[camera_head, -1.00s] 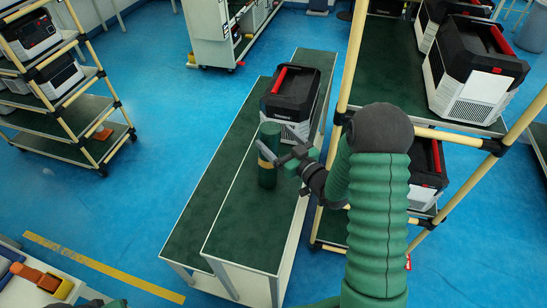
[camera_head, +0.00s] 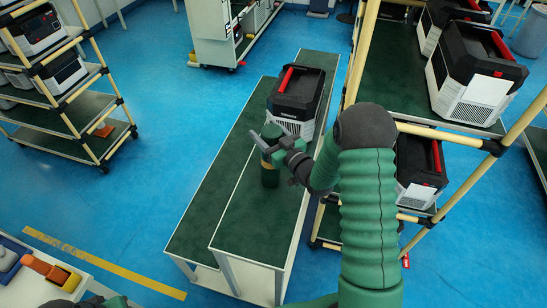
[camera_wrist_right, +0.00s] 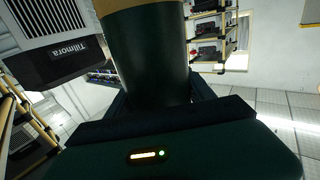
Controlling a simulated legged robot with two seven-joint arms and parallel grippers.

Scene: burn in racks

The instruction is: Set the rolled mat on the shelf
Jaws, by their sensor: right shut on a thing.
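The rolled mat (camera_head: 270,177) is a dark green upright cylinder with a tan band, over the upper green top of the stepped bench (camera_head: 247,230) in the head view. I cannot tell whether its base touches the bench. My right gripper (camera_head: 265,149) is shut on the mat's upper part, near the band. In the right wrist view the mat (camera_wrist_right: 147,55) rises from between the jaws, its tan band at the top edge. Green shelves (camera_head: 378,85) are in the tan-framed rack on the right. My left gripper is not in view.
A black-and-white case with a red handle (camera_head: 298,92) stands on the bench behind the mat. The right rack holds more cases (camera_head: 478,75). Another rack (camera_head: 75,120) is at the left. The bench's near end is clear.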

